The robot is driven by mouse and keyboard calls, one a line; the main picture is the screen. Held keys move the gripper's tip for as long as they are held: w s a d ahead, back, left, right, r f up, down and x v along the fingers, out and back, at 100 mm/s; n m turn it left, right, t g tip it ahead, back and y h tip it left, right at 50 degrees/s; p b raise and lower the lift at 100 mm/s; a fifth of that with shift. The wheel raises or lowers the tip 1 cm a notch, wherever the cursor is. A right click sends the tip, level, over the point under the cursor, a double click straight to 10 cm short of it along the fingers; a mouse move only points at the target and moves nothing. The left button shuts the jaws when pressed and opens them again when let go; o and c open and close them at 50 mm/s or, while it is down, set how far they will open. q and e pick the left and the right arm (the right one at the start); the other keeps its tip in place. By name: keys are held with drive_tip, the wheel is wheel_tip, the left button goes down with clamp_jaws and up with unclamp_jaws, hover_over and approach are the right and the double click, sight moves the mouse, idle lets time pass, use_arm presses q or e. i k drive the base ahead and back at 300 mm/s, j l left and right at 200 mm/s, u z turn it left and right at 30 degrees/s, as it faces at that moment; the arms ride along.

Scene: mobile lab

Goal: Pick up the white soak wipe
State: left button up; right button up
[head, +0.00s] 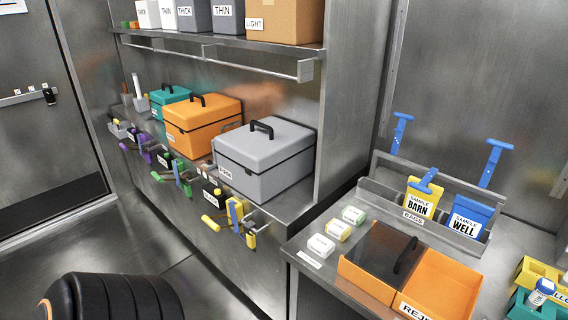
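A small white block-like packet (320,245) lies near the left front edge of the metal counter at the right. It looks like the white soak wipe, but its print is too small to read. A yellow-banded packet (338,230) and a green-banded packet (353,215) lie in a row behind it. A small white label (310,260) is on the counter in front of the row. Neither of my grippers is in view.
An orange reject bin (440,284) with a dark lid panel stands right of the packets. A metal bag rack (463,237) stands behind. A grey case (264,160) sits on the left bench, with tools hanging along its front.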

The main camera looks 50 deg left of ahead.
sight(321, 244)
drive_tip(key=u, duration=1.35)
